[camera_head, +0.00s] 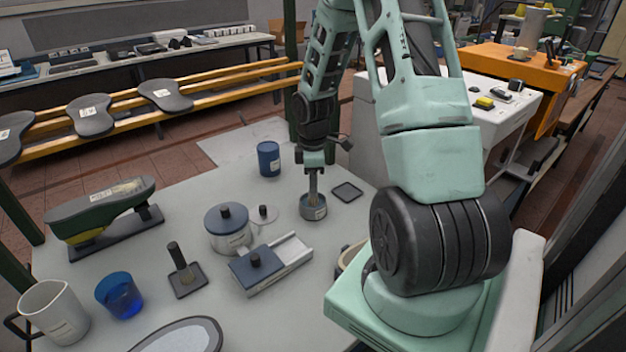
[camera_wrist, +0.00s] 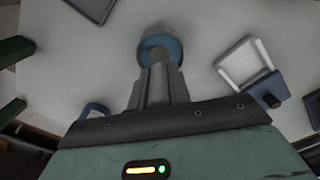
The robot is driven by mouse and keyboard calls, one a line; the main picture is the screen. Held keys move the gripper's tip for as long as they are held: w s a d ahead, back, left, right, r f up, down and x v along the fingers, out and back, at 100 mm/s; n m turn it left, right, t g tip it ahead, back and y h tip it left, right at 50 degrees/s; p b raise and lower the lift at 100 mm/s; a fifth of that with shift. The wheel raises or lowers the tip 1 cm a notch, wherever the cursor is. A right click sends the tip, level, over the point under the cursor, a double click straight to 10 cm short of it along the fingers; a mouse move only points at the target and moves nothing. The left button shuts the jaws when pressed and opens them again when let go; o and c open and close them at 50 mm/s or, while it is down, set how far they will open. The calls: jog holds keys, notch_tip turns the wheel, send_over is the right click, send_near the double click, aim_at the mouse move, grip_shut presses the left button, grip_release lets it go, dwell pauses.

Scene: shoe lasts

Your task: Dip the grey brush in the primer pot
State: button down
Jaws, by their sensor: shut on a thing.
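My gripper (camera_head: 313,184) points straight down and is shut on the grey brush (camera_head: 313,201). Most of the brush's handle is hidden between the fingers. The small round primer pot (camera_head: 315,213), a grey tin with a pale label, stands open directly below. The brush's low end is at the pot's mouth and seems to be inside the rim; how deep it goes is hidden.
A blue can (camera_head: 268,160) stands behind left of the pot, and a flat dark tray (camera_head: 347,192) lies to its right. A lidded pot (camera_head: 228,230) and a box with a sliding lid (camera_head: 268,268) stand left and in front. A blue cup (camera_head: 120,295) is farther left.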

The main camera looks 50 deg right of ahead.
jog(key=shift+s+f, duration=0.1)
jog(key=shift+f, duration=0.35)
dwell(1.6)
notch_tip(320, 180, up, 7)
jog(key=p, duration=0.7)
jog(key=shift+r, duration=0.15)
dwell(0.8)
